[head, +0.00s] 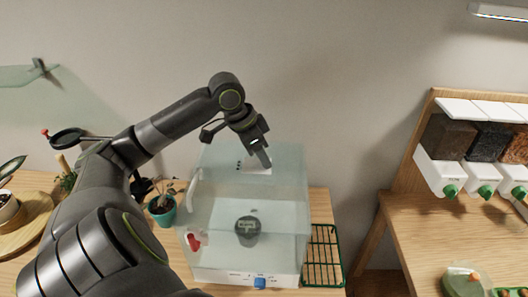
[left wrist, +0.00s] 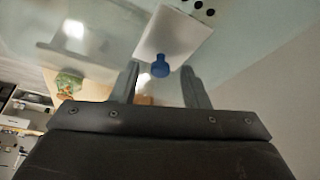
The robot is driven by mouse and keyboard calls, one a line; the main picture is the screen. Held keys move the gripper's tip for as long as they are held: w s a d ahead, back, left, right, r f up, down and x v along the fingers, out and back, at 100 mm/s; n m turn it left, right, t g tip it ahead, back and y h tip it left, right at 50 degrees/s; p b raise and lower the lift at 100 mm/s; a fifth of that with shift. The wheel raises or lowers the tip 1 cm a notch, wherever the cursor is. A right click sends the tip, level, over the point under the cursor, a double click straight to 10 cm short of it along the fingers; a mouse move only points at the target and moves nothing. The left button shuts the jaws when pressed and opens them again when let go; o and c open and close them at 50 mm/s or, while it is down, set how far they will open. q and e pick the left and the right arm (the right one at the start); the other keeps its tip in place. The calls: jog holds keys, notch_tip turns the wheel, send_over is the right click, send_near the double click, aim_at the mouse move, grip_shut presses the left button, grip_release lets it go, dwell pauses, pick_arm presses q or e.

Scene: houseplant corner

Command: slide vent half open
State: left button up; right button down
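The vent is a white slide plate (head: 256,170) on the lid of a clear box (head: 292,200), with dark vent holes (head: 238,165) beside it. In the left wrist view the plate (left wrist: 172,36) carries a blue knob (left wrist: 160,66), and several holes (left wrist: 204,8) show past its upper end. My left gripper (head: 264,160) is over the lid at the plate. Its fingers are apart, with the knob showing between the fingertips; I cannot tell whether either touches it. In the head view the gripper hides the knob. My right gripper is out of view.
The box has a white base (head: 220,275) with a blue dial (head: 260,283), and a dark pot (head: 247,231) inside. A teal pot (head: 161,212) stands left, a green wire rack (head: 323,258) right. Dispensers (head: 440,172) stand on another wooden table (head: 435,235) at far right.

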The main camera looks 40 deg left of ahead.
pick_arm(q)
jog(key=shift+w+d, duration=0.2)
jog(key=shift+d, duration=0.05)
jog(key=shift+w+d, duration=0.1)
jog(key=shift+r, duration=0.3)
jog(key=b+v, duration=0.2)
jog(key=v, duration=0.6)
notch_tip(320, 180, up, 5)
jog(key=b, duration=0.6)
send_over(251, 169)
jog(key=s+a, duration=0.1)
jog(key=s, duration=0.1)
jog(key=shift+v, duration=1.65)
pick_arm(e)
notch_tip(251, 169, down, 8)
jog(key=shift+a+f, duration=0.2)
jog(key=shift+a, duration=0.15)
